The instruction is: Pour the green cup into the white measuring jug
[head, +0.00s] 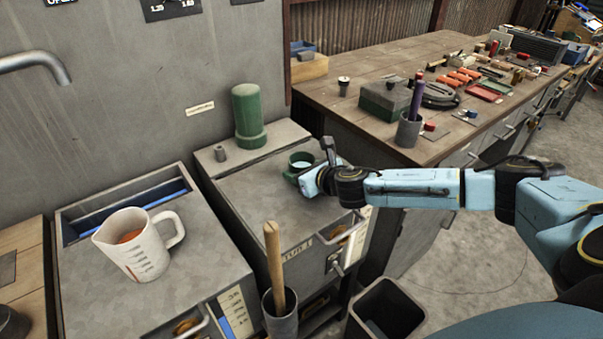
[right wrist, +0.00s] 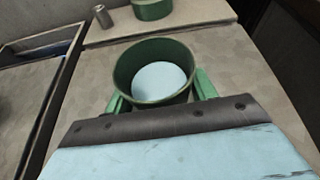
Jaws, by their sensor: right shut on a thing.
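The white measuring jug (head: 137,246) stands upright on the left grey cabinet top, its handle to the right and something orange-brown inside. The green cup (head: 302,161) is upright at the right grey cabinet top, with a pale content inside. In the right wrist view the green cup (right wrist: 153,73) sits between the green fingers of my right gripper (right wrist: 157,90), which is shut on it. In the head view my right gripper (head: 305,172) reaches it from the right. I cannot tell whether the cup touches the surface. My left gripper is not in view.
A green cylinder (head: 248,116) and a small grey cylinder (head: 220,153) stand on the ledge behind the cup. A pot with a wooden handle (head: 281,314) stands in front between the cabinets. A tap (head: 36,65) juts in at upper left. A workbench (head: 398,60) with tools lies to the right.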

